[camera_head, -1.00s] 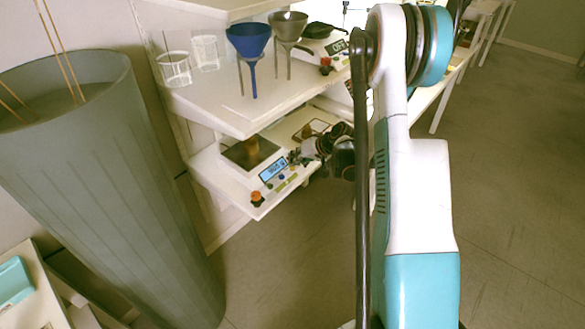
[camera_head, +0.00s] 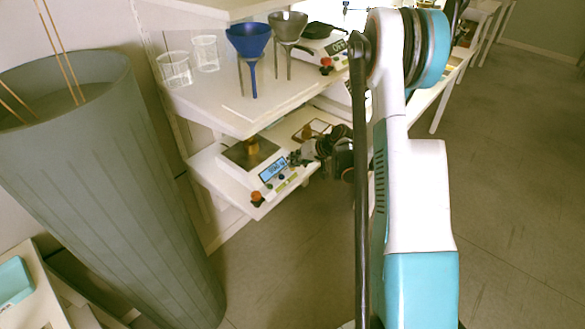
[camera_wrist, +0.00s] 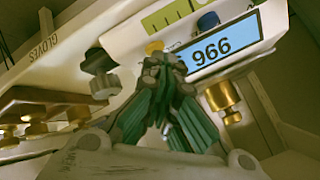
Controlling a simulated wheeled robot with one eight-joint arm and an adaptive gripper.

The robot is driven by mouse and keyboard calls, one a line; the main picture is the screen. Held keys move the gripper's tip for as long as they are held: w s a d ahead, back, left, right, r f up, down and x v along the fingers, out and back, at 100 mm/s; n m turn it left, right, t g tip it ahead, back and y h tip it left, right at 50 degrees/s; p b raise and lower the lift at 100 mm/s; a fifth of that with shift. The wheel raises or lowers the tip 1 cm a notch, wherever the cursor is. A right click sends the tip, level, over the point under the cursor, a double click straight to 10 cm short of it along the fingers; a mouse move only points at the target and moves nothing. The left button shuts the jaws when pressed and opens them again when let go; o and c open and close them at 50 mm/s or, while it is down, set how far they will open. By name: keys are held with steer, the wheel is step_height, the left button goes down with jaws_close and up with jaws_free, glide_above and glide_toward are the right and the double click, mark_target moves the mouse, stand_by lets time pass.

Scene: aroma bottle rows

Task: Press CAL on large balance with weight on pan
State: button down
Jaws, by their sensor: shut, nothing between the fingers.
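The large balance (camera_head: 247,176) stands on the lower shelf, its blue display lit. A brass weight (camera_head: 252,146) rests on its dark pan (camera_head: 238,156). In the wrist view the display (camera_wrist: 225,45) reads 966 and a brass weight (camera_wrist: 224,98) shows beside it. A yellow button (camera_wrist: 154,46) and a blue button (camera_wrist: 207,20) sit on the panel near the display. My gripper (camera_wrist: 166,66) is shut and empty, its tips close to the yellow button; contact cannot be told. It also shows in the head view (camera_head: 294,158), at the display's right end. The CAL lettering is not readable.
A wooden block with several brass weights (camera_wrist: 35,122) lies beside the balance. The upper shelf (camera_head: 205,105) overhangs, bearing a blue funnel (camera_head: 248,42), a grey funnel (camera_head: 288,27) and glass beakers (camera_head: 174,70). A large grey bin (camera_head: 105,185) stands at left.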

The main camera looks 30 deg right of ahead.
steer(key=shift+r, duration=0.1)
steer(key=shift+r+p, duration=0.35)
steer(key=shift+r, duration=0.35)
step_height(320, 180, up, 5)
steer(key=p, duration=0.2)
steer(key=shift+p, duration=0.3)
stand_by(0.7)
